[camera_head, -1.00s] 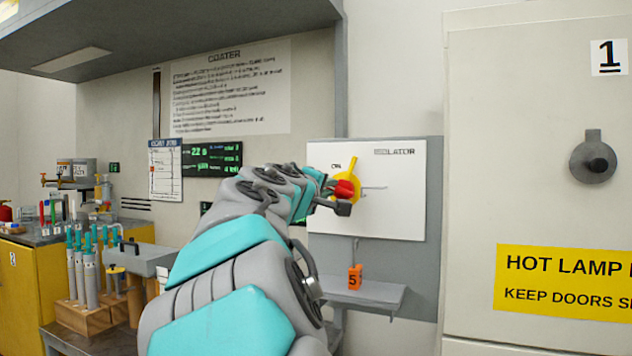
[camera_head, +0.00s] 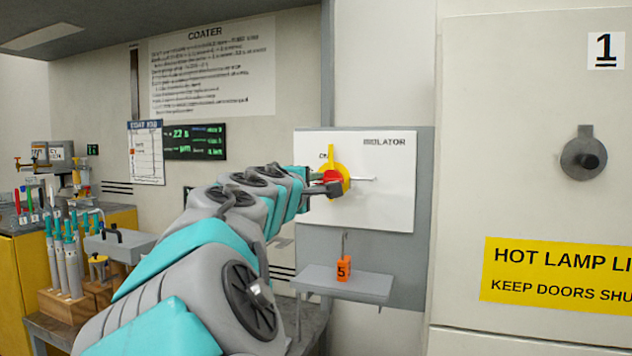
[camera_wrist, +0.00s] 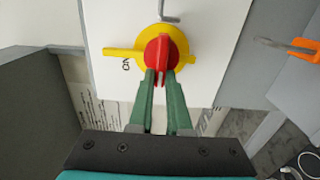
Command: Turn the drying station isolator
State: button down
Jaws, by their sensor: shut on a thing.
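The isolator is a white panel (camera_head: 390,195) marked "ISOLATOR", with a yellow disc (camera_head: 338,170) and a red handle (camera_head: 331,177) at its centre. The disc's yellow pointer tab stands up beside the "ON" mark in the head view. In the wrist view the yellow disc (camera_wrist: 178,57) lies behind the red handle (camera_wrist: 161,55), and its tab points left to "ON". My gripper (camera_head: 322,187) is at the handle. In the wrist view the green fingers of my gripper (camera_wrist: 161,78) are shut on the lower end of the red handle's grip. The fingers partly hide the handle in the head view.
A small grey shelf (camera_head: 345,283) with an orange tag (camera_head: 344,268) marked 5 juts out below the panel. A large cabinet (camera_head: 510,120) with a dark knob (camera_head: 584,155) stands at the right. A bench with a tool rack (camera_head: 68,292) is at the left.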

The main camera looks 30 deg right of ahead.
jog(key=c, duration=0.9)
grip_release()
jog(key=shift+o, duration=0.2)
